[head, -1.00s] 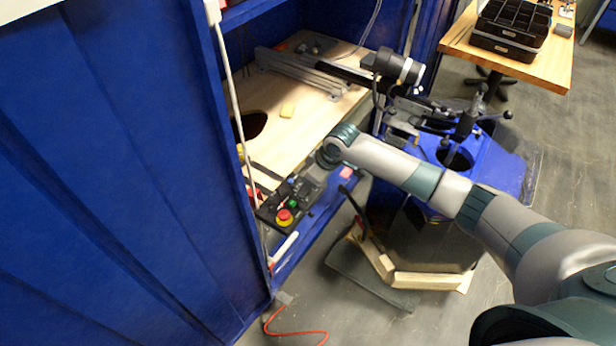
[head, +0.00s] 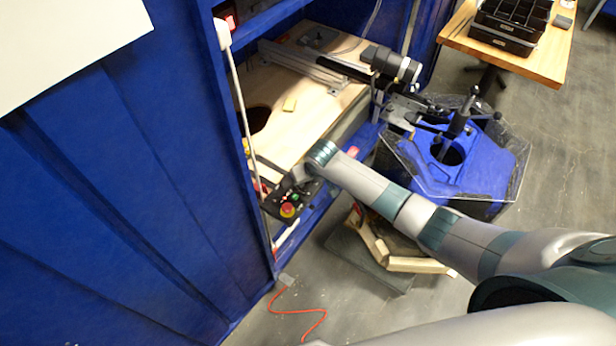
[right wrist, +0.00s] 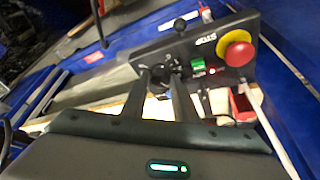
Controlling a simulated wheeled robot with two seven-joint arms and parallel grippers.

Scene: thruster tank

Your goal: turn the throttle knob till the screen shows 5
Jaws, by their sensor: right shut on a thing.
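The black control panel (head: 272,212) is fixed at the front edge of the wooden bench, and it also shows in the right wrist view (right wrist: 222,88). My right gripper (right wrist: 162,76) is shut on the dark throttle knob (right wrist: 159,72), one finger on either side of it. In the head view my right gripper (head: 290,184) reaches the panel's far part, and the knob is hidden there. A small screen with light characters (right wrist: 206,39) is on the panel; I cannot read its value surely. My left gripper is not in view.
A white post (head: 238,110) and blue cabinet wall (head: 130,190) stand left of the panel.

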